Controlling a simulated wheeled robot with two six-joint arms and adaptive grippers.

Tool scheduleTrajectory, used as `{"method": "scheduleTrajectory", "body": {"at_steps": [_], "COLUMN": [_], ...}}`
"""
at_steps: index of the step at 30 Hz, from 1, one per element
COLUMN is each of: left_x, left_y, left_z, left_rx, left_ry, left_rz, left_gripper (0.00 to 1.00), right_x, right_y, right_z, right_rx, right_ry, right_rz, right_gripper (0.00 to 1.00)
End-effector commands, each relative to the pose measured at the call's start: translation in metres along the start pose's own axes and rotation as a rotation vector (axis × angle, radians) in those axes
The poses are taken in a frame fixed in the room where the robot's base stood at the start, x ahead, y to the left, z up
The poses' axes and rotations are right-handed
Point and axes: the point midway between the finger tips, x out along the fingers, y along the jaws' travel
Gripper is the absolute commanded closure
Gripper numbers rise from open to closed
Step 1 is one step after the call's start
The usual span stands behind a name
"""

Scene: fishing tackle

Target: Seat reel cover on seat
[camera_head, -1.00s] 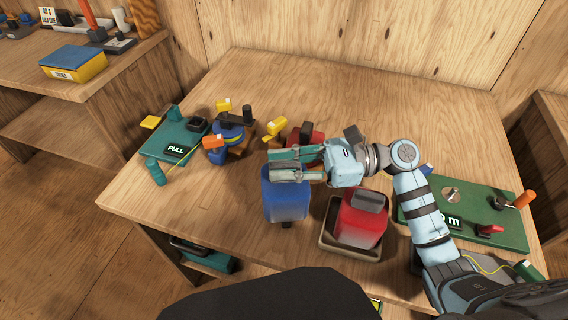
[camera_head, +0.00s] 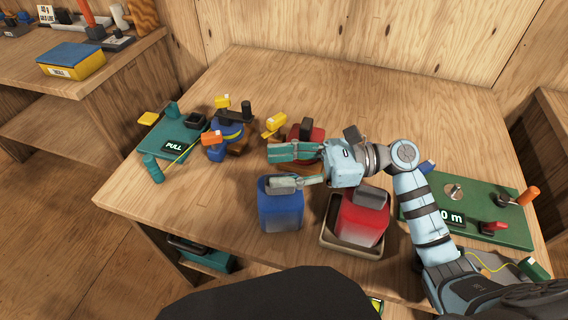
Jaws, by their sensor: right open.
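The blue reel cover (camera_head: 281,208), a box with a grey handle (camera_head: 284,185) on top, stands left of the tray. What is under it is hidden. My right gripper (camera_head: 288,167) is open, with its teal fingers spread at the cover's handle; one finger lies close over the handle, and I cannot tell whether it touches. A red cover (camera_head: 361,219) with a grey handle sits in a beige tray (camera_head: 340,242). Behind are a blue reel (camera_head: 222,147) and a red reel (camera_head: 307,135), the latter partly hidden by my gripper. My left gripper is not in view.
A green board (camera_head: 174,135) marked PULL lies at the left of the table. Another green board (camera_head: 470,222) with a crank and an orange handle lies at the right. The table's back middle (camera_head: 340,85) is clear. A side bench (camera_head: 60,90) stands far left.

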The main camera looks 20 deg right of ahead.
Motion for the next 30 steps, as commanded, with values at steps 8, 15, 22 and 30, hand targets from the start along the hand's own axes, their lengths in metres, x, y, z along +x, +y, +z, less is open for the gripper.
{"method": "scheduleTrajectory", "body": {"at_steps": [8, 15, 22, 30], "left_x": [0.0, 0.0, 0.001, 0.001], "left_y": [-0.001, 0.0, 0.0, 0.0], "left_z": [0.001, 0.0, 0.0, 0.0], "left_rx": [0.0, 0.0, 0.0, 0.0], "left_ry": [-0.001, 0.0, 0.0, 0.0], "left_rz": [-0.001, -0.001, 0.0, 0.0], "left_gripper": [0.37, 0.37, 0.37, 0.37], "right_x": [-0.037, -0.101, -0.122, -0.121], "right_y": [0.0, 0.0, 0.0, 0.0], "right_z": [-0.003, -0.003, -0.004, -0.005], "right_rx": [0.004, 0.004, 0.003, 0.003], "right_ry": [0.009, 0.009, 0.008, 0.008], "right_rz": [-0.002, -0.003, -0.005, -0.004], "right_gripper": [0.56, 0.56, 0.56, 0.56]}}
